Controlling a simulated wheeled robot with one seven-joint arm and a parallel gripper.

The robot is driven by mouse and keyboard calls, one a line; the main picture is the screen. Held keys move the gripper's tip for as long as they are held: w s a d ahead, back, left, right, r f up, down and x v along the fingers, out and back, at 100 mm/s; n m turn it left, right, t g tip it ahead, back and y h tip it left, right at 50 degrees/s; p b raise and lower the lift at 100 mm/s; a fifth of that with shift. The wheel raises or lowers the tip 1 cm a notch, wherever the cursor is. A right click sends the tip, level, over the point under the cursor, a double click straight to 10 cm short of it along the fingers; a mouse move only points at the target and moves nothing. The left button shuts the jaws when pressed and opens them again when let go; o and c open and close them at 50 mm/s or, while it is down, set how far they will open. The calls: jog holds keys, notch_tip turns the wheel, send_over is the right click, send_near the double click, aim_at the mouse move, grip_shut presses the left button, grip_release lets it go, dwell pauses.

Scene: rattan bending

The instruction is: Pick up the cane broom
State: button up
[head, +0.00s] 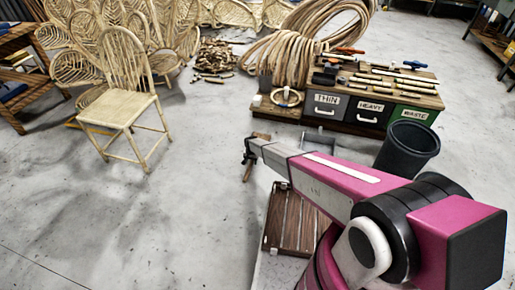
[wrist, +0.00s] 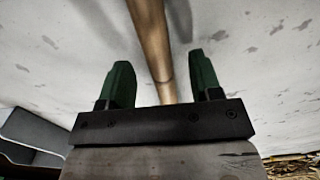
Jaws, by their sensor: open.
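My gripper (head: 248,158) is at the end of my pink and grey arm in the head view, above the floor in front of the bench. In the wrist view its two green fingers (wrist: 160,85) are open. A brown cane pole (wrist: 152,40), apparently the cane broom's handle, runs from the top edge down between the fingers towards the palm. Gaps show on both sides of the pole, so the fingers do not grip it. The broom's head is not visible. In the head view only a short brown piece (head: 248,173) shows below the gripper.
A workbench (head: 425,97) with THIN, HEAVY and WASTE bins stands beyond my gripper, with cane coils (head: 280,60) on its left. A dark bucket (head: 405,150) stands near my arm. A rattan chair (head: 118,108) is left. Floor between chair and arm is clear.

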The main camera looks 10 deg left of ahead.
jog(key=shift+f, duration=0.6)
grip_shut()
jog(key=shift+r, duration=0.15)
